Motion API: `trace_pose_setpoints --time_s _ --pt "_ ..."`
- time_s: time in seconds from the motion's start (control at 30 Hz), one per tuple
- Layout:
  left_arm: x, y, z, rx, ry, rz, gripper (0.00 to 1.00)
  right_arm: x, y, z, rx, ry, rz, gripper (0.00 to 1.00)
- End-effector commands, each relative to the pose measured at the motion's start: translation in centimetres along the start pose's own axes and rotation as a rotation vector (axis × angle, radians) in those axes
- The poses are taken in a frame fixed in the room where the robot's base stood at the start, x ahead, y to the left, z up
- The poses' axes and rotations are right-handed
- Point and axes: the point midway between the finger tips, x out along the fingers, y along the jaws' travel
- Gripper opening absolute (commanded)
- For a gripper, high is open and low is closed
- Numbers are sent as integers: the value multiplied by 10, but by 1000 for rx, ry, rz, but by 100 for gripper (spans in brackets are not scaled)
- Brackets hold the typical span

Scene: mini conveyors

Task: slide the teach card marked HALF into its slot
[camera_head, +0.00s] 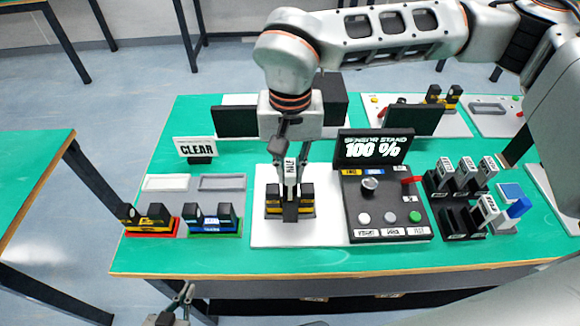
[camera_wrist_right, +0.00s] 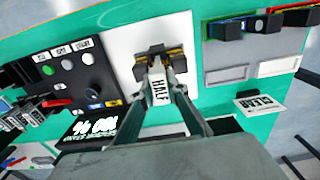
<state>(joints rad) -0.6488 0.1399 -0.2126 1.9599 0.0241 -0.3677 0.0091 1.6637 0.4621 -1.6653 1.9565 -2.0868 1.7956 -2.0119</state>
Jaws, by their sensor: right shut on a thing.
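The white card marked HALF (camera_head: 290,170) is upright in my right gripper (camera_head: 291,182), and its lettering also shows in the wrist view (camera_wrist_right: 158,90). The fingers are shut on the card from both sides. The card is at a black and yellow sensor block (camera_head: 274,200) on a white plate (camera_head: 268,232); the block also shows in the wrist view (camera_wrist_right: 176,64). The card's lower end meets the dark middle of the block, and I cannot tell how deep it sits. My left gripper (camera_head: 180,300) is low at the front, off the table, empty; its fingers are too small to judge.
A control panel (camera_head: 385,215) with a knob, buttons and a screen reading 100 % (camera_head: 372,149) stands right of the plate. A black rack (camera_head: 437,190) with several white cards is further right. A CLEAR sign (camera_head: 195,147) and coloured blocks (camera_head: 212,218) are on the left.

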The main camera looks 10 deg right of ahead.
Motion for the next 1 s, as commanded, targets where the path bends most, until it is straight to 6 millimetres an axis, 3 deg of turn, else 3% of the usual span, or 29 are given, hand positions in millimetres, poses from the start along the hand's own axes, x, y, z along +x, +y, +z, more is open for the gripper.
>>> trace_pose_setpoints --time_s 1.0 --pt "8 4 18 -3 -9 3 0 28 0 0 -1 0 1 0"
